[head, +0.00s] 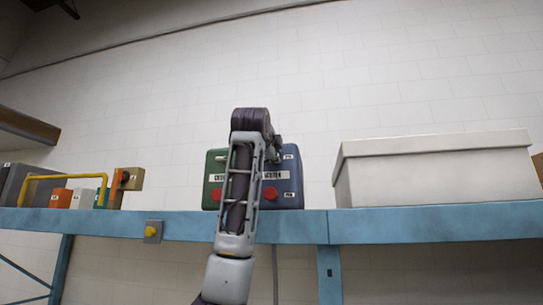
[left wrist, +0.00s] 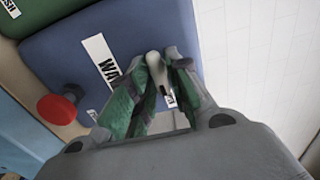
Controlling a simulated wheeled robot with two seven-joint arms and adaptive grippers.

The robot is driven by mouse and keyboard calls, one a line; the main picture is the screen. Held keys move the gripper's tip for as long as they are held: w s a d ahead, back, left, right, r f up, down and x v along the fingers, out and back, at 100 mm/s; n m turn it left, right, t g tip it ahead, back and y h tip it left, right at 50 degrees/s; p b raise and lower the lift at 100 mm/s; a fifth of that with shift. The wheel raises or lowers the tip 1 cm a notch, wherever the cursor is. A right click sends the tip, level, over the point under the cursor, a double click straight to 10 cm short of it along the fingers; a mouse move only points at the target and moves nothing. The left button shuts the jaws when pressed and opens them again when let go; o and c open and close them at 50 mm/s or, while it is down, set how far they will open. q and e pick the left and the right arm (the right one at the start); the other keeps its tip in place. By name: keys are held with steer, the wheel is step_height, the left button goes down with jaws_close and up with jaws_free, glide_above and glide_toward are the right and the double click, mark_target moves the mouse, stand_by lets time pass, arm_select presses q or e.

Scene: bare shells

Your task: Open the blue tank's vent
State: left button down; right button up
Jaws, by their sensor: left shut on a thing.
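The blue tank (head: 290,178) stands on the blue shelf, right of and close beside the green tank (head: 211,177). My left arm rises in front of both, and my left gripper (head: 275,150) is at the blue tank's upper front. In the left wrist view the blue tank (left wrist: 130,30) fills the upper middle, with a white label and a red knob (left wrist: 57,109) on its face. There my left gripper (left wrist: 155,85) is shut on a pale lever (left wrist: 154,60), with green pads on both sides. The lever's base is partly hidden. My right gripper is not in view.
A white lidded box (head: 435,175) stands on the shelf (head: 430,222) to the right. At left are a yellow bar frame (head: 65,178) and small orange and white boxes. A yellow button box (head: 153,231) is on the shelf's front edge. A pale wall is behind.

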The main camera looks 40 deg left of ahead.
arm_select(q)
steer(key=shift+w+f, duration=0.1)
steer(key=c, duration=1.5)
jaws_free()
steer(key=shift+d, duration=0.1)
steer(key=shift+s, duration=0.2)
steer(key=v, duration=1.1)
steer(key=shift+s+d, duration=0.2)
steer(key=shift+s, duration=0.15)
